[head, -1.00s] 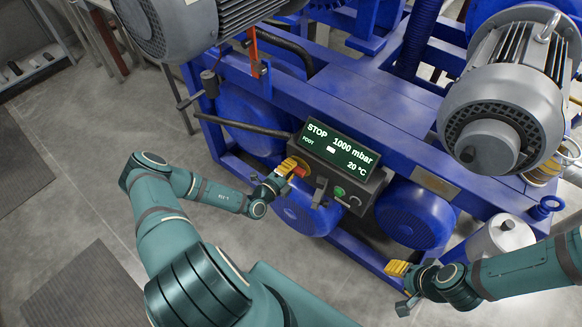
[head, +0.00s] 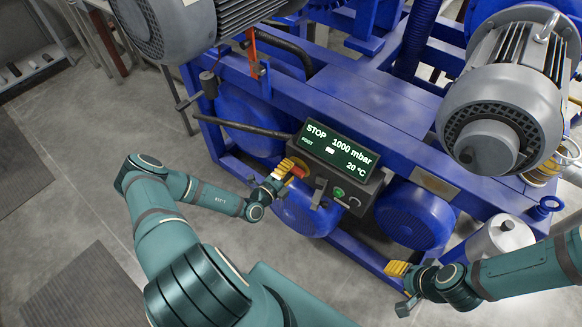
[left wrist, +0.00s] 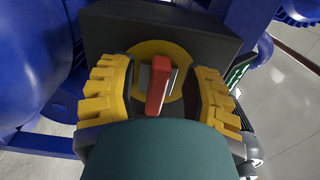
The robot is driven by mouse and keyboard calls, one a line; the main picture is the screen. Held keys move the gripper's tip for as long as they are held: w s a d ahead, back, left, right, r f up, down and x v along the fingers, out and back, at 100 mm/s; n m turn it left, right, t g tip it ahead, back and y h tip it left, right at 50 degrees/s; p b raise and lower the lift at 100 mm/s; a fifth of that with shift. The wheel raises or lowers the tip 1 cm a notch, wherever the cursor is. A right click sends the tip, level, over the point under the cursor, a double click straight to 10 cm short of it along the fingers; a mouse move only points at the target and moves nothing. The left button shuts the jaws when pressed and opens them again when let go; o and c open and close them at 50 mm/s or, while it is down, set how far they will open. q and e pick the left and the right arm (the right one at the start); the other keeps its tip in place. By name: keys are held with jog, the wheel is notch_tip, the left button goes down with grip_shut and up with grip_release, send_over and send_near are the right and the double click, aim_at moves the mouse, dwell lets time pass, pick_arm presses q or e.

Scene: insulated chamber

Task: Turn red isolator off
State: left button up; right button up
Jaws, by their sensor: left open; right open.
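The red isolator (left wrist: 158,86) is a red handle on a yellow round plate (left wrist: 176,50), set in the end of a dark control box (left wrist: 112,30). In the left wrist view the handle stands nearly upright, leaning slightly. My left gripper (left wrist: 162,92) is open, with its yellow fingers on either side of the handle and gaps between. In the head view the isolator (head: 298,172) shows just beside my left gripper (head: 284,168), partly hidden by it. My right gripper (head: 397,268) is open and empty, away from the isolator, at the lower right.
The box's display (head: 338,150) reads STOP, 1000 mbar and 20 °C. A green button (head: 339,192) sits on the box front. Blue pump frame beams (head: 350,108) and a grey motor (head: 500,95) surround it. Open grey floor (head: 90,190) lies to the left.

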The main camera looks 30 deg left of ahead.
pick_arm(q)
jog(key=s, duration=1)
jog(key=shift+s+a, duration=0.3)
jog(key=shift+a, duration=0.1)
jog(key=s+d+r+m+g+h, duration=0.1)
jog(key=d+r+m+g+h, duration=0.2)
jog(key=d+m+g+h, duration=0.95)
jog(key=s+d+m+g+y, duration=0.35)
jog(key=s+d+m, duration=0.2)
jog(key=m, duration=0.75)
jog(key=s+d+m+g+y, duration=0.35)
jog(key=s+d+m, duration=0.2)
jog(key=m, duration=0.75)
jog(key=w+d+r+m+t+y, duration=0.1)
jog(key=w+r+m+t+y, duration=0.2)
jog(key=m, duration=1)
jog(key=w+r, duration=0.1)
jog(key=w, duration=0.2)
jog(key=shift+w+d, duration=0.2)
